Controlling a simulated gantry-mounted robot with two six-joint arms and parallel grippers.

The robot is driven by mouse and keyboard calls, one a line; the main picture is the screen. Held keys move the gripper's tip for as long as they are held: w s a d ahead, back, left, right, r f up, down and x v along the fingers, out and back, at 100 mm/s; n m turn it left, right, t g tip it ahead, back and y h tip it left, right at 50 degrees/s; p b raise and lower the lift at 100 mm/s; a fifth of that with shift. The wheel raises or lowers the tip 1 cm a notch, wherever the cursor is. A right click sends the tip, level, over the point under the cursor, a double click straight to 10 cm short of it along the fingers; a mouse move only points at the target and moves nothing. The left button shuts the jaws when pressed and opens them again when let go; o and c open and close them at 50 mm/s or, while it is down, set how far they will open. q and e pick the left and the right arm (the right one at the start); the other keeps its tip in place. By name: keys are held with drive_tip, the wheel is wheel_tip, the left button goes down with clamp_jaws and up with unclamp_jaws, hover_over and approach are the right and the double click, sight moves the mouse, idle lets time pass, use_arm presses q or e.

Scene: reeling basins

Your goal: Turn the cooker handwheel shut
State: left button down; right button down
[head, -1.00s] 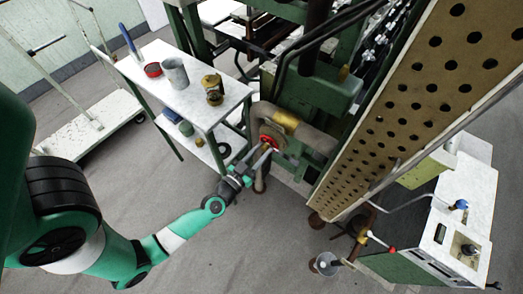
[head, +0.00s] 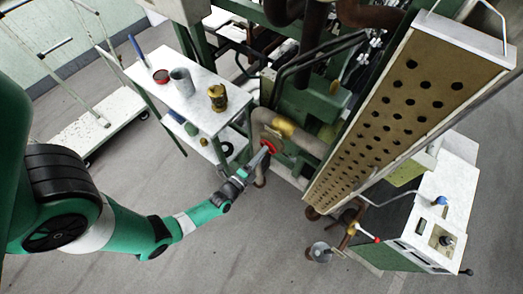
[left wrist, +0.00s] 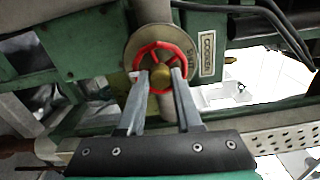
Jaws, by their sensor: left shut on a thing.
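The red handwheel (head: 270,146) sits on the end of a pipe fitting beside the green machine. In the left wrist view the red rim (left wrist: 158,46) surrounds a brass hub (left wrist: 162,76) in front of a round, dull metal plate (left wrist: 130,50). My left gripper (head: 263,152) reaches the wheel from the lower left. Its two fingers (left wrist: 164,73) lie across the lower part of the wheel and are shut on it. The fingers hide parts of the lower rim. My right gripper is in neither view.
A white-topped table (head: 205,113) with a brass pot (head: 217,97), a grey cup (head: 181,80) and a red-topped tin (head: 161,76) stands left of the wheel. A long perforated panel (head: 400,110) rises at right. A bucket (head: 319,252) stands on the floor. Floor before the wheel is clear.

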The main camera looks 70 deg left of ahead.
use_arm(q)
drive_tip(key=m+p, duration=0.1)
drive_tip(key=m, duration=0.8)
drive_tip(key=shift+m+p, duration=0.3)
drive_tip(key=shift+m, duration=0.1)
drive_tip(key=c, duration=0.7)
unclamp_jaws()
drive_tip(key=shift+s, duration=0.1)
